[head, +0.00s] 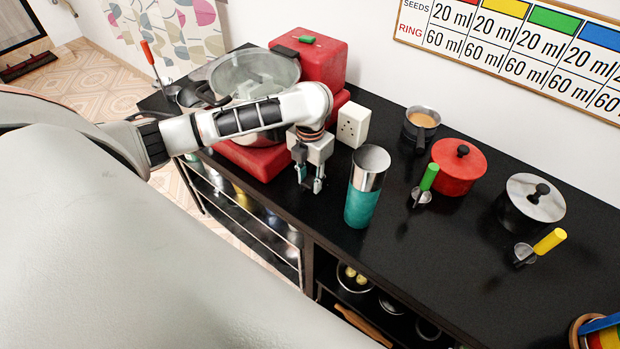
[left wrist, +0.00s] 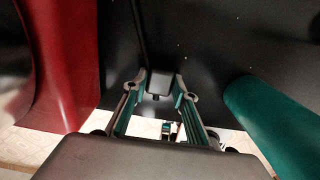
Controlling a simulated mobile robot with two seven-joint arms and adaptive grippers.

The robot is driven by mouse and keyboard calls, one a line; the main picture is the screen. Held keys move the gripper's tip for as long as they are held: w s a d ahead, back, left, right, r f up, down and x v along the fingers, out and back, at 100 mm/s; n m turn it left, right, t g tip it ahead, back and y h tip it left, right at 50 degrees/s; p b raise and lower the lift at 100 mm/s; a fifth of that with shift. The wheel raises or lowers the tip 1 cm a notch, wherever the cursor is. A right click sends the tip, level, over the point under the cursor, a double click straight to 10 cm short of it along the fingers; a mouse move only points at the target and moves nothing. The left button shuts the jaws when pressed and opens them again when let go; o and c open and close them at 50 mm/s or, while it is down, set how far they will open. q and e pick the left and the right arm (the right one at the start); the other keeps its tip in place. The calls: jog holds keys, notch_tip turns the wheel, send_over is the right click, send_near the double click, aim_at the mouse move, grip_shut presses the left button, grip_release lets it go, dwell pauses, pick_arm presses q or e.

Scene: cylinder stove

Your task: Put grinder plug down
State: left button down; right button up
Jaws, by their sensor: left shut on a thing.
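My left gripper (head: 311,185) points down over the black counter, between the red grinder (head: 323,62) and a teal and silver cylinder (head: 362,203). In the left wrist view the fingers (left wrist: 160,92) are shut on a small dark block, the grinder plug (left wrist: 158,82). A thin dark cord seems to run from it toward the top of that view. The plug is hard to make out in the head view against the black surface. I cannot tell whether it touches the counter. The white socket box (head: 354,124) stands behind the gripper, apart from it. My right gripper is not in view.
The teal cylinder also shows close on the right in the left wrist view (left wrist: 270,120). A mug (head: 421,126), a red pot (head: 458,167), a dark pot (head: 532,203) and handled scoops stand to the right. The counter's front strip right of the cylinder is clear.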

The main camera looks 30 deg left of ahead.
aim_at(310, 181)
pick_arm(q)
jog(key=shift+f, duration=0.15)
jog(key=c, duration=1.6)
grip_release()
notch_tip(310, 181, up, 12)
jog(key=shift+r, duration=0.15)
